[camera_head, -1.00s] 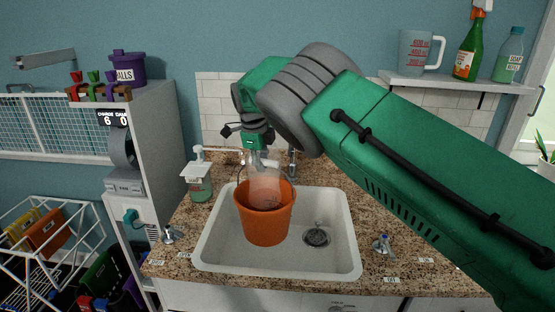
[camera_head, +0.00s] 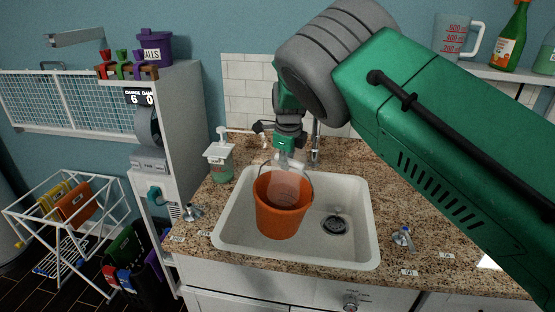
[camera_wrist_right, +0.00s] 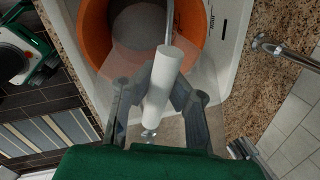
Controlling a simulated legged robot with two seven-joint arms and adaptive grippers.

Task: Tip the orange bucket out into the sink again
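The orange bucket (camera_head: 282,218) hangs upright over the left part of the white sink (camera_head: 364,235) in the head view. Grey-brown contents show inside its rim. My right gripper (camera_head: 287,158) is above the bucket, at the top of its handle. In the right wrist view the gripper (camera_wrist_right: 160,92) has its fingers closed around the white handle grip (camera_wrist_right: 163,76), and the orange bucket wall (camera_wrist_right: 95,35) lies beyond. The drain (camera_head: 335,224) is to the right of the bucket. Whether the bucket touches the sink floor is unclear. My left gripper is not in the head view.
A soap dispenser (camera_head: 220,158) stands on the granite counter at the sink's left. Taps (camera_head: 402,238) and (camera_head: 192,212) flank the sink's front corners. The faucet (camera_head: 316,145) rises behind the sink. A shelf with a measuring jug (camera_head: 455,38) is at upper right.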

